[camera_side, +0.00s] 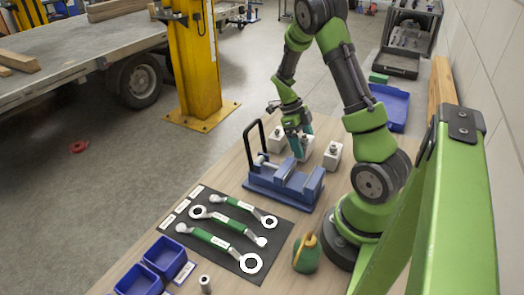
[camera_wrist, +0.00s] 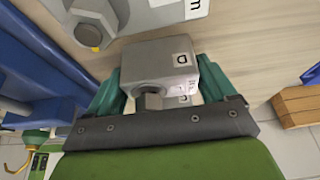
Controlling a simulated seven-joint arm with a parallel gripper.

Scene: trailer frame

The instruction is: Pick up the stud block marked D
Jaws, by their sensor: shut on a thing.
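My gripper (camera_wrist: 165,98) has its teal fingers closed on both sides of a grey stud block (camera_wrist: 160,58) in the wrist view. The block has a white label with a dark letter that looks like a D, and a dark hex stud (camera_wrist: 150,98) faces my palm. In the side view my gripper (camera_side: 300,154) is at a pale block (camera_side: 308,145), partly hidden by the fingers. Whether the block is clear of the bench cannot be told. Other stud blocks stand at its left (camera_side: 277,138) and right (camera_side: 333,152).
A blue vise (camera_side: 285,184) stands just in front of my gripper. Wrenches lie on a black mat (camera_side: 262,222) nearer the camera. A blue bin (camera_side: 390,105) is behind.

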